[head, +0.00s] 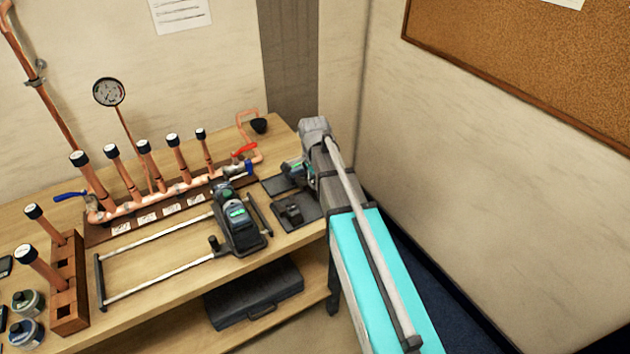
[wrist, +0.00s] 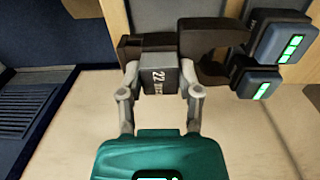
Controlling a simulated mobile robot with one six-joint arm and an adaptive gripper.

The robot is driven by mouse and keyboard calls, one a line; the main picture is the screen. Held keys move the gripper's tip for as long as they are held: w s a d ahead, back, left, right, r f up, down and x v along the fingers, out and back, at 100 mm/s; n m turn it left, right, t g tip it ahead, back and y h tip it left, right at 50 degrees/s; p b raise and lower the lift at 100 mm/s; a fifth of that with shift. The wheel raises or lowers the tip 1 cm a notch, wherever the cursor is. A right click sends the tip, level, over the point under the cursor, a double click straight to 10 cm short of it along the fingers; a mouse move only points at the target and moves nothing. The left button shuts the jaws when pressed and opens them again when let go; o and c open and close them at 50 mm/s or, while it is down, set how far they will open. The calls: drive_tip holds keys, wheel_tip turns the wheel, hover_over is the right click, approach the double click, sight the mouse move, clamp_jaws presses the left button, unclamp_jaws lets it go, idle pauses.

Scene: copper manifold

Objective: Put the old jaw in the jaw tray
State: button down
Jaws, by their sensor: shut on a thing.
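My gripper (wrist: 160,68) is shut on a dark grey jaw block (wrist: 158,84) marked 22, with one finger on each side. Behind the jaw, in the wrist view, are dark brown parts of a tool or holder; I cannot tell whether the jaw is still joined to them. In the head view my gripper (head: 294,168) is low over the right end of the bench, and the jaw is hidden there. Two dark flat mats or trays lie there; the nearer one (head: 312,222) holds a small black block (head: 293,211). I cannot tell which is the jaw tray.
A black power tool (head: 238,212) with a green display stands left of the trays, beside a rail frame (head: 160,281). A copper manifold (head: 150,203) stands behind. Two green-lit blocks (wrist: 278,42) are close to the right in the wrist view. A wall is at right.

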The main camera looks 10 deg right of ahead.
drive_tip(key=shift+f+b, duration=1.55)
drive_tip(key=shift+f, duration=0.15)
drive_tip(key=shift+f+b, duration=1.8)
drive_tip(key=shift+f, duration=0.05)
idle(1.1)
drive_tip(key=shift+c, duration=1)
unclamp_jaws()
drive_tip(key=shift+o, duration=1)
drive_tip(key=shift+s+r, duration=0.1)
drive_tip(key=shift+r, duration=0.05)
drive_tip(key=shift+r+p, duration=3.9)
drive_tip(key=shift+p, duration=0.1)
